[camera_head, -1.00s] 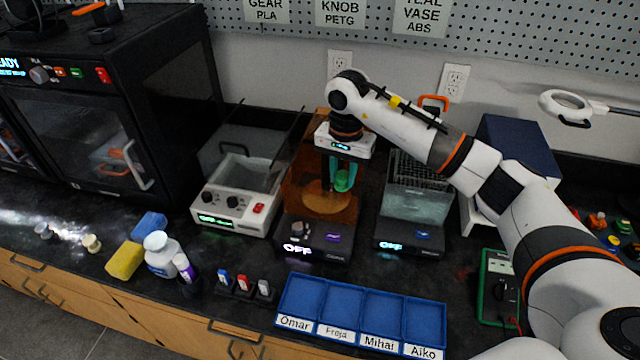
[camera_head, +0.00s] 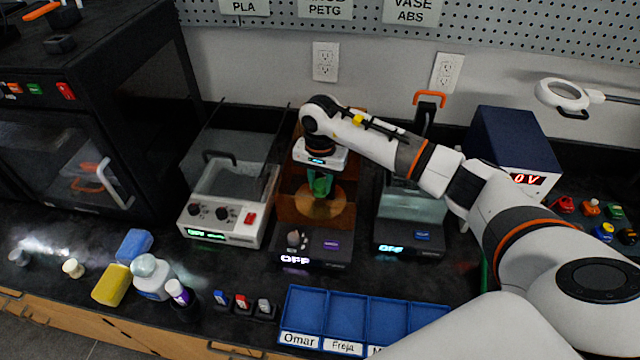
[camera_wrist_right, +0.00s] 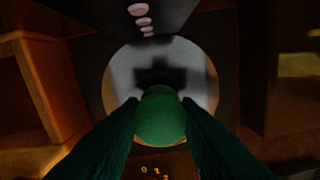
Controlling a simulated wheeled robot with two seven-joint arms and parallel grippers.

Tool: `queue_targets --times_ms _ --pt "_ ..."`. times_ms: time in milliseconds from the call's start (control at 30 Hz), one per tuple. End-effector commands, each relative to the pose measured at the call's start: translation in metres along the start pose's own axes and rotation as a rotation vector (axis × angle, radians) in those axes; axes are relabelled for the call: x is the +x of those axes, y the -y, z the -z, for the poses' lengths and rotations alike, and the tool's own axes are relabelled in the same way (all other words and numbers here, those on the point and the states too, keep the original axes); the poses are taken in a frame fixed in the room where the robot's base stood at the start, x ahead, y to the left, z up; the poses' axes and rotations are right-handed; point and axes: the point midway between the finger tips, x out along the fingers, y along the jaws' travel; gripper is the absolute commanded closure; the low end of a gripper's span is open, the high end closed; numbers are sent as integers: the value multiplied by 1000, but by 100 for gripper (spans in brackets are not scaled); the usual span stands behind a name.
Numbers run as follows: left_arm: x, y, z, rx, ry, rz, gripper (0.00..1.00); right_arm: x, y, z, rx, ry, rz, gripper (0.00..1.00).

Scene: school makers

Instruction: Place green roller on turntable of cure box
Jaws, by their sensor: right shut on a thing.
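My right gripper (camera_head: 320,184) reaches into the amber-walled cure box (camera_head: 312,246) from above. It is shut on the green roller (camera_wrist_right: 160,117), which sits between the two teal fingers in the right wrist view. The round turntable (camera_head: 334,206) lies below the fingers inside the box, and it also shows in the right wrist view (camera_wrist_right: 120,75) as a pale disc behind the roller. The roller appears over the turntable; I cannot tell whether it touches it. The fingers hide part of the roller. The box's front display reads OFF. My left gripper is not in view.
A white-fronted machine (camera_head: 222,215) with a clear lid stands left of the cure box. Another clear-topped unit (camera_head: 411,238) stands close on its right. A blue named tray (camera_head: 345,300), a white bottle (camera_head: 152,285) and a yellow sponge (camera_head: 111,285) lie in front.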

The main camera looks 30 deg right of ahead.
Motion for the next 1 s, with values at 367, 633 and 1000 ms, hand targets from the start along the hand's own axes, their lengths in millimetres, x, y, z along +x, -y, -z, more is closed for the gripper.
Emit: queue_targets --times_ms 367,633,1000 --pt "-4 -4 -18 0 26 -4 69 20 0 0 0 0 -1 92" --pt "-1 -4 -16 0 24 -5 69 22 0 0 -1 0 0 50" --pt "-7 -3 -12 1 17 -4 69 17 0 0 0 -1 -1 49"
